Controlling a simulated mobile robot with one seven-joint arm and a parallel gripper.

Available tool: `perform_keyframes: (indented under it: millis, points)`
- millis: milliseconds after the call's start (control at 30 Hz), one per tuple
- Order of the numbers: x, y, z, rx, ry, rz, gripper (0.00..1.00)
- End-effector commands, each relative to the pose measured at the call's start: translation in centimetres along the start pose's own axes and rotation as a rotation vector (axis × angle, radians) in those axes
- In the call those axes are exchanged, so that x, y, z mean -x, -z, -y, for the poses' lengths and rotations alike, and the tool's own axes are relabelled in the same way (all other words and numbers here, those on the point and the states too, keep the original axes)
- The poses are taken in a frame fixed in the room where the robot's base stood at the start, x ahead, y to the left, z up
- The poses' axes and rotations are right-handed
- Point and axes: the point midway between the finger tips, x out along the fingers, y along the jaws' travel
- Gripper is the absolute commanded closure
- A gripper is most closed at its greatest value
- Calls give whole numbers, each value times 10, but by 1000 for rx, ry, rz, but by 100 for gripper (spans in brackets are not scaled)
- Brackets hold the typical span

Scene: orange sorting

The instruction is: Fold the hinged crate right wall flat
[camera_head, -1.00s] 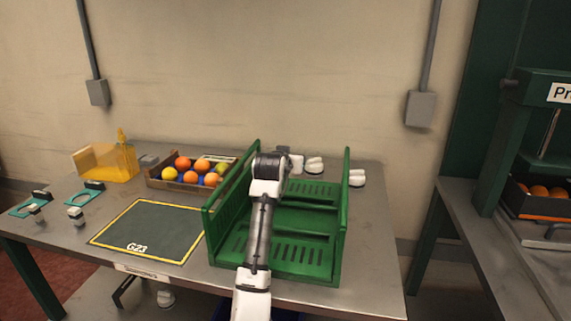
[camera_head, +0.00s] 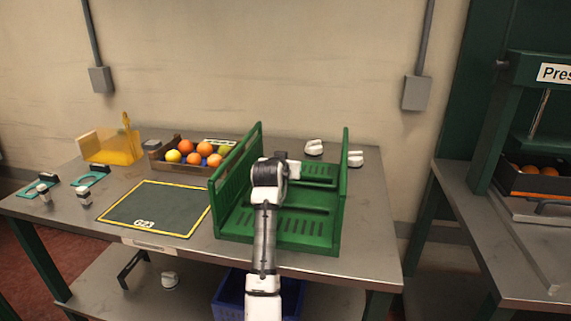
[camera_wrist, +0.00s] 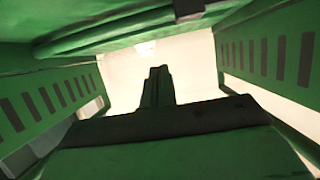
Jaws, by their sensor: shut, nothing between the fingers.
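The green crate stands on the grey table in the head view, its floor (camera_head: 290,228) bare. Its slotted left wall (camera_head: 236,165) and its right wall (camera_head: 344,190) both stand upright. The front and back sides look low, with nothing raised there. My gripper (camera_head: 284,158) is over the inside of the crate, left of the right wall and apart from it. My arm hides part of the floor and its fingers are hard to make out. In the wrist view my gripper (camera_wrist: 157,86) is dark, shut and empty, between two slotted green walls; which is which is unclear.
A box of oranges and other fruit (camera_head: 170,163) stands left behind the crate. A dark mat with a yellow border (camera_head: 155,207) lies left of it. White knobs (camera_head: 314,148) (camera_head: 355,159) sit behind and right. The table (camera_head: 373,230) is clear right of the crate.

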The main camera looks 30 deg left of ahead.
Motion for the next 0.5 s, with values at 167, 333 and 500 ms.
perform_keyframes:
  millis: [167, 333, 500]
  points:
    - [0, 0, 0, 0, 0, 0, 100]
    - [0, 0, 0, 0, 0, 0, 100]
    - [7, 0, 0, 0, 0, -1, 100]
